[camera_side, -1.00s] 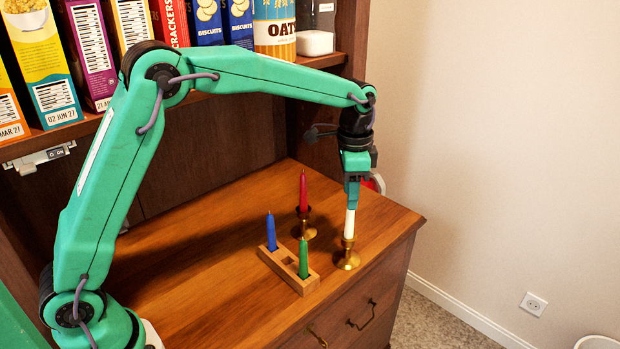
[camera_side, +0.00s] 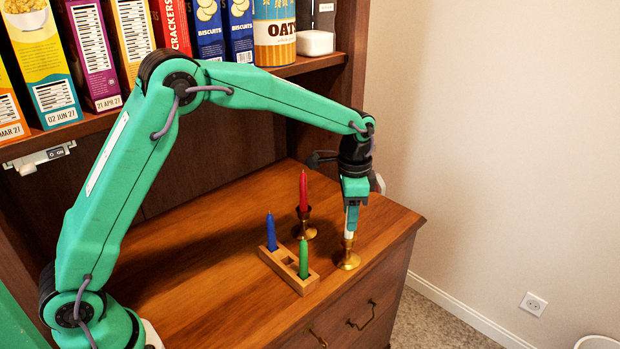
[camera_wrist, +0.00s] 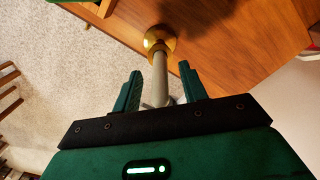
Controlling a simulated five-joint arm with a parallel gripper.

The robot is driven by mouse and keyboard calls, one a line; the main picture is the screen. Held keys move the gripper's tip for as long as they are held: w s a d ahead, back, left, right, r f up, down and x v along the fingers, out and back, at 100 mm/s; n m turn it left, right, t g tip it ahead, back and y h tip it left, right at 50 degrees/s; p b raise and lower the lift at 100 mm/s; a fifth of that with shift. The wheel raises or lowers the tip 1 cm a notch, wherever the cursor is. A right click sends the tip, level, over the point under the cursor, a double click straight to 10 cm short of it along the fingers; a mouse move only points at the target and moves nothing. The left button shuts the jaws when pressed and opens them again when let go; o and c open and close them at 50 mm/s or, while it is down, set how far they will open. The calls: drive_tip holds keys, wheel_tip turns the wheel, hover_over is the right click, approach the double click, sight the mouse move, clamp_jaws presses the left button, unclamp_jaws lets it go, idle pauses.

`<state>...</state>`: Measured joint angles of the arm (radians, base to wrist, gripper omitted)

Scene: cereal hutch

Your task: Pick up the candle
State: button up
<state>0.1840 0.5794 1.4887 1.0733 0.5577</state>
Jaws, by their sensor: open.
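A white candle (camera_side: 349,235) stands upright in a brass holder (camera_side: 349,259) near the front right edge of the cabinet top. In the side view my gripper (camera_side: 351,220) hides most of the candle; only its lower end shows. In the wrist view the candle (camera_wrist: 160,78) runs between the two fingers of my gripper (camera_wrist: 158,82), with a gap on both sides. The fingers are open and point down. The brass holder (camera_wrist: 160,40) shows ahead of the fingertips.
A red candle (camera_side: 304,192) stands in another brass holder (camera_side: 304,225) behind and left. A wooden block (camera_side: 291,278) left of my gripper holds a blue candle (camera_side: 271,234) and a green candle (camera_side: 304,260). A shelf of boxes is above. The left cabinet top is clear.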

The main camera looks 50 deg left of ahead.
idle(0.3)
clamp_jaws()
drive_tip(key=s+d+r, duration=0.7)
drive_tip(key=d+r, duration=0.1)
drive_tip(key=r, duration=0.3)
drive_tip(key=shift+s+d, duration=0.35)
idle(0.7)
